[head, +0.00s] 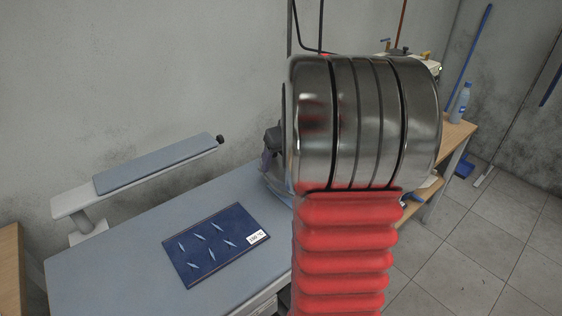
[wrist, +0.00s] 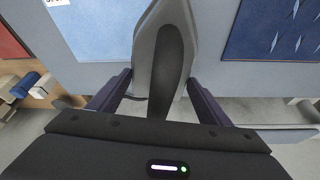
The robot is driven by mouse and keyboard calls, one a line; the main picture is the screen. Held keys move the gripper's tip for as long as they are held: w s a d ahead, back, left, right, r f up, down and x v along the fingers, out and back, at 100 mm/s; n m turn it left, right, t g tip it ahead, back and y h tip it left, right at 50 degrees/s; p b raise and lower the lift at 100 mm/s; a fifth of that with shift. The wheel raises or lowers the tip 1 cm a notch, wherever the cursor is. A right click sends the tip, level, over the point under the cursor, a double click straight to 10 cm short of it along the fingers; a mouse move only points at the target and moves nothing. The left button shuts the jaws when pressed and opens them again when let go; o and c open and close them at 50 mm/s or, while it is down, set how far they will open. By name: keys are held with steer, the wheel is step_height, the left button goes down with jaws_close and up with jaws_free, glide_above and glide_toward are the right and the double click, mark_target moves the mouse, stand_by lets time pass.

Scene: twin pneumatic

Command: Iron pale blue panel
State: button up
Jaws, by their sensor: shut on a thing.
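My gripper (wrist: 158,82) is shut on the dark handle of a grey iron (wrist: 148,42), with one purple finger on each side. In the head view, part of my gripper (head: 271,142) shows just left of my arm, over the right part of the board, and my arm hides most of it and the iron. The pale blue panel (wrist: 97,27) lies left of the iron in the wrist view; my arm hides it in the head view. I cannot tell whether the iron touches the board.
A dark blue panel (head: 213,245) with pale marks and a white label lies on the blue-grey ironing board (head: 110,275). A narrow sleeve board (head: 155,165) stands at the back left. A wooden table (head: 455,137) with a bottle (head: 461,102) stands at right.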

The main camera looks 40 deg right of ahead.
steer(key=shift+r, duration=0.2)
steer(key=shift+r, duration=1.45)
